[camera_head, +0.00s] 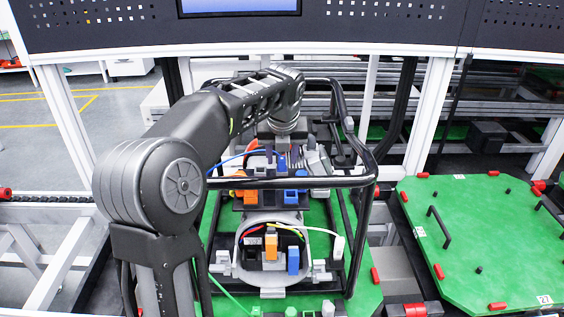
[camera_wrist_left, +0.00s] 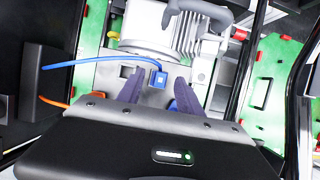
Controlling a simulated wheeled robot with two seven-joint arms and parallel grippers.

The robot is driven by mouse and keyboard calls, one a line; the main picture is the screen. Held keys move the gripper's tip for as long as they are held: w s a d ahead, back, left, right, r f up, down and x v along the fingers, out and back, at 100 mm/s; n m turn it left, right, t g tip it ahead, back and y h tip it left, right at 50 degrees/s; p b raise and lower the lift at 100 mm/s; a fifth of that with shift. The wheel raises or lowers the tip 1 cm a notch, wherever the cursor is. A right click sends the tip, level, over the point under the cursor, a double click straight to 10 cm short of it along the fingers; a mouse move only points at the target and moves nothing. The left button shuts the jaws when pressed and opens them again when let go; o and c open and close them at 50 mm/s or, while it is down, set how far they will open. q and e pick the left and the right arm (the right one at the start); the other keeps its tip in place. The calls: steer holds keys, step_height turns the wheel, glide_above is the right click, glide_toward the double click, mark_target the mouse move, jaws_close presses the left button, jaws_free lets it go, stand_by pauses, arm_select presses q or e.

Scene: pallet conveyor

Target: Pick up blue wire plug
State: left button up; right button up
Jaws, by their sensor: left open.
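The blue wire plug (camera_wrist_left: 158,79) sits at the end of a blue wire (camera_wrist_left: 100,63) that comes in from the left in the left wrist view. In the head view, the blue wire (camera_head: 233,158) runs to the right toward the plug (camera_head: 281,161), which is partly covered. My left gripper (camera_wrist_left: 158,85) is open, with its dark fingers on either side of the plug; contact cannot be told. My right gripper is not in view.
A black tube frame (camera_head: 364,180) surrounds the assembly and its bar crosses near my left arm. Orange (camera_head: 271,246) and blue connectors (camera_head: 293,261) stand nearer on the green pallet (camera_head: 368,303). Another green pallet (camera_head: 490,235) lies at right. A grey motor unit (camera_wrist_left: 155,27) stands beyond the plug.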

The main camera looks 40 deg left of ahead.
arm_select(q)
steer(key=shift+w+a+f, duration=0.1)
steer(key=shift+f, duration=0.25)
stand_by(0.3)
jaws_close()
stand_by(0.5)
